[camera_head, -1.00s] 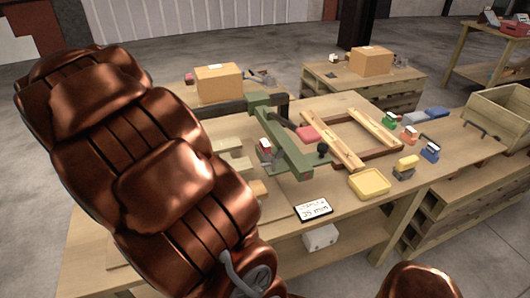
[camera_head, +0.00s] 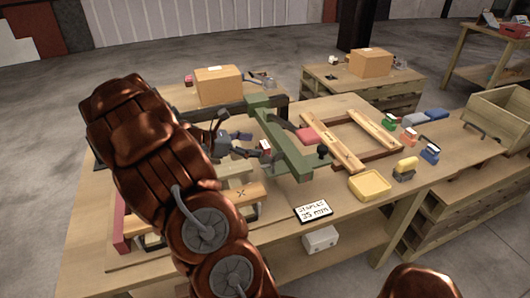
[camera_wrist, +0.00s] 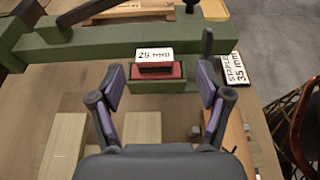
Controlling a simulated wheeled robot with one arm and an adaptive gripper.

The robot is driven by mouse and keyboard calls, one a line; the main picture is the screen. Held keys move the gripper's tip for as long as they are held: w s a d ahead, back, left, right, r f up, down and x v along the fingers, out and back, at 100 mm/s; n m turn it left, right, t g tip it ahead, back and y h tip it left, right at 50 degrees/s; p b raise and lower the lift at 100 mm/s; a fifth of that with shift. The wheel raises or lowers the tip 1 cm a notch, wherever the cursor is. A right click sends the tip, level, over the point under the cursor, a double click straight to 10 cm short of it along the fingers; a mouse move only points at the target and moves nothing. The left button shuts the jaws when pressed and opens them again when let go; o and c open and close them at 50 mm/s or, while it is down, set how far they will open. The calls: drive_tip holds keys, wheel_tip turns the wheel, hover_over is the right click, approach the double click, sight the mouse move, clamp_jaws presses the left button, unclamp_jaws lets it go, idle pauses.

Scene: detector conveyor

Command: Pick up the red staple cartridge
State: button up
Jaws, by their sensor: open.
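The red staple cartridge (camera_wrist: 160,71) bears a white label reading "25 mm" and sits at the green press-like tool (camera_wrist: 82,44). It also shows small in the head view (camera_head: 265,146), beside the green tool (camera_head: 287,145). My gripper (camera_wrist: 160,84) is open, with one finger to each side of the cartridge's line in the wrist view. Its fingers look empty, and I cannot tell that they touch the cartridge. In the head view my gripper (camera_head: 254,147) is just left of the cartridge. The cartridge's lower part is hidden from the head view.
A white sign (camera_head: 314,211) reads "STAPLES 35 mm". Pale wooden blocks (camera_wrist: 64,145) lie near my gripper.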

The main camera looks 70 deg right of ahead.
sight(264, 144)
drive_tip(key=x, duration=0.2)
drive_tip(key=p+x, duration=0.1)
drive_tip(key=x, duration=0.1)
drive_tip(key=shift+w+d+r, duration=0.1)
drive_tip(key=shift+w+d, duration=0.1)
drive_tip(key=shift+d, duration=0.1)
drive_tip(key=shift+s+d+f, duration=0.3)
drive_tip(key=shift+s+d, duration=0.05)
drive_tip(key=c, duration=1.3)
